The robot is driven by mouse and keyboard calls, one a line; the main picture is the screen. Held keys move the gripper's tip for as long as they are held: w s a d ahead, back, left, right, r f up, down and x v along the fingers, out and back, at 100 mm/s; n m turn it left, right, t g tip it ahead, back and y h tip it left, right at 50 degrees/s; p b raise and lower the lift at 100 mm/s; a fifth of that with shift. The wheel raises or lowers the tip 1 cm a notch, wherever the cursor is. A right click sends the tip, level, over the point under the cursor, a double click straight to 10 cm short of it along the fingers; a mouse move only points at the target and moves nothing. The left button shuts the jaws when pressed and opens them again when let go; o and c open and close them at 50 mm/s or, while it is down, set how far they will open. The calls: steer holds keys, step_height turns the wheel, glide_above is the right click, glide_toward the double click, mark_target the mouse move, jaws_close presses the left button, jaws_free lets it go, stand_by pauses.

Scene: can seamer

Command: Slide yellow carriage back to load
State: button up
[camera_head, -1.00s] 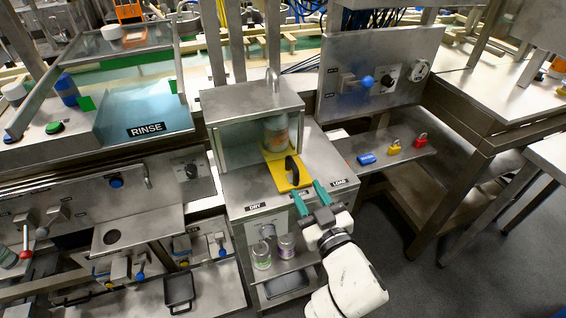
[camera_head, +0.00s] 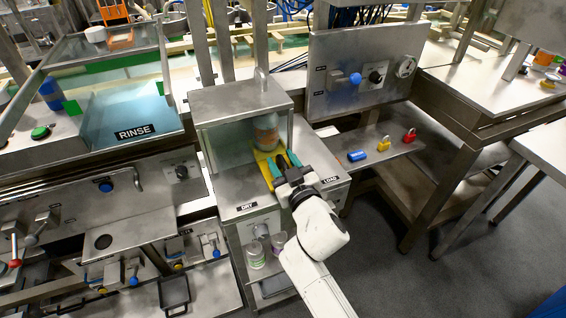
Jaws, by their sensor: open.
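The yellow carriage (camera_head: 262,163) is a flat plate at the mouth of the steel drying box (camera_head: 240,98), between the DRY label (camera_head: 246,206) and the LOAD label (camera_head: 330,180). A can (camera_head: 266,133) stands at the carriage's inner end, inside the box. My gripper (camera_head: 282,160) is over the carriage's near part, with its green fingers spread apart around where the black handle is. The handle is mostly hidden by the fingers, so contact with it cannot be told.
A steel panel with a blue knob (camera_head: 355,79) stands behind on the right. Cans (camera_head: 256,255) stand on the lower shelf under the dryer.

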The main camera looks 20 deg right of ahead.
steer(key=shift+c, duration=0.2)
jaws_close()
stand_by(0.3)
